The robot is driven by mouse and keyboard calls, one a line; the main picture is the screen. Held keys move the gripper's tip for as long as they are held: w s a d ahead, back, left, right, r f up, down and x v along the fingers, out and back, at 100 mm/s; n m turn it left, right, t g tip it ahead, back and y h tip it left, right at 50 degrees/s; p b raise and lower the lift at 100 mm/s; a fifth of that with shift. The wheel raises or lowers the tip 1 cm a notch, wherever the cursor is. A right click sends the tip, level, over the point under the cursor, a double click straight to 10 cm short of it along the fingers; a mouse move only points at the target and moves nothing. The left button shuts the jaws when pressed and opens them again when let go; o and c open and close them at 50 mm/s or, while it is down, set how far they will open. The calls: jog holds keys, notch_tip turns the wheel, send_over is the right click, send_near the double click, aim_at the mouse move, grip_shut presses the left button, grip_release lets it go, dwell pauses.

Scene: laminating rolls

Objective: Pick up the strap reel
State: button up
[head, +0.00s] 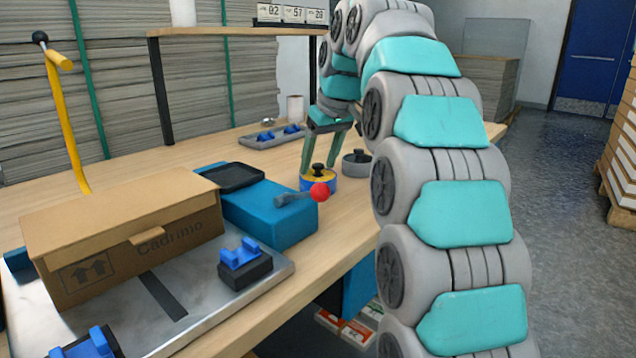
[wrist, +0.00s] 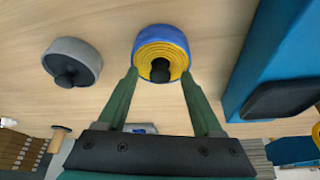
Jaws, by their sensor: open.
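The strap reel (head: 318,183) is a round yellow coil with a blue outer band and a black knob on top. It sits on the wooden table, right of the blue box. In the wrist view the reel (wrist: 160,42) is at top centre. My gripper (head: 320,162) points down at it with two green fingers. In the wrist view my open gripper (wrist: 160,74) has one fingertip at each side of the reel's near part, with the black knob between them. I cannot tell whether the fingers touch it.
A grey reel (head: 356,164) with a black knob stands close by; it also shows in the wrist view (wrist: 72,58). The blue box (head: 275,210) has a red-knobbed lever. A cardboard box (head: 125,240) is at left. A grey tray (head: 272,137) lies behind.

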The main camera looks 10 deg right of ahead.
grip_shut()
dwell(0.5)
dwell(0.9)
